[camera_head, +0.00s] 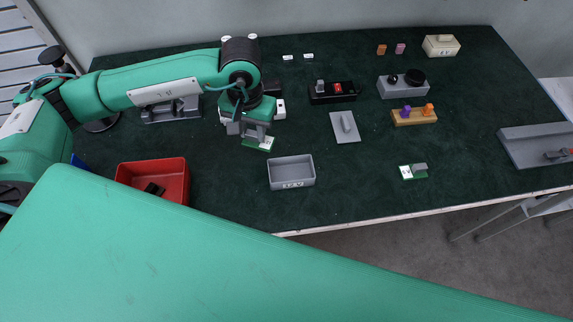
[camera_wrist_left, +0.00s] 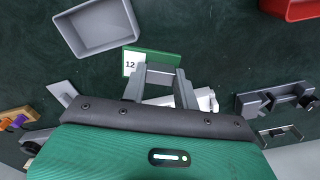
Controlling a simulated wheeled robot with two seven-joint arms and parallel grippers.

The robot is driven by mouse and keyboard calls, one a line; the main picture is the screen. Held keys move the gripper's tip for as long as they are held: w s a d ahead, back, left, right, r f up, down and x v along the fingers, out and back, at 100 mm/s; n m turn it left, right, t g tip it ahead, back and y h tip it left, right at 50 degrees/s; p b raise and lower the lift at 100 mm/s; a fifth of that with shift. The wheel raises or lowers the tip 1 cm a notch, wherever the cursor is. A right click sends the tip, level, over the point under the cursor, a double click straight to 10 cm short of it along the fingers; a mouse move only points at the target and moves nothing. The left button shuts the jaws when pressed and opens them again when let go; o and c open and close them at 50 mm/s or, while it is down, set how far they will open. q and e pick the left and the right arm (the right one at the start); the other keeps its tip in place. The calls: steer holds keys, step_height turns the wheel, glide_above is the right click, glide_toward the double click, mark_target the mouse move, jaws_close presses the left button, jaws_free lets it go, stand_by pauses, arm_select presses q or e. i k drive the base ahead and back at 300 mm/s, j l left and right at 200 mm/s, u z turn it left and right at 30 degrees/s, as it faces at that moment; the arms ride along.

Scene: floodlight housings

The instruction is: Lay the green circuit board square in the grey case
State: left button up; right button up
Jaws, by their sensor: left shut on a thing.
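A green circuit board (camera_head: 261,144) with a white label is held in my left gripper (camera_head: 250,133), just above or on the dark green table top; I cannot tell which. In the left wrist view the board (camera_wrist_left: 163,56) shows beyond the fingers, with "12" on its label. My left gripper (camera_wrist_left: 160,74) is shut on its near part, which the fingers hide. The grey case (camera_head: 291,184) is an open, empty tray to the right of and nearer than the gripper; it also shows in the left wrist view (camera_wrist_left: 98,45), apart from the board. My right gripper is not in view.
A red bin (camera_head: 152,165) with a dark thing inside stands at left. A grey plate (camera_head: 345,127) lies right of the case's far side. Another green board (camera_head: 420,175) lies further right. A black switch box (camera_head: 333,97) stands behind. Bare table surrounds the case.

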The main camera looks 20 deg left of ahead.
mark_target(291, 175)
steer(key=i+l, duration=0.15)
steer(key=l, duration=0.3)
steer(key=i+l+u, duration=0.1)
steer(key=l, duration=0.35)
steer(key=i+l, duration=0.15)
steer(key=l, duration=0.3)
steer(key=i+l+u, duration=0.15)
steer(key=l, duration=0.3)
steer(key=u, duration=1.25)
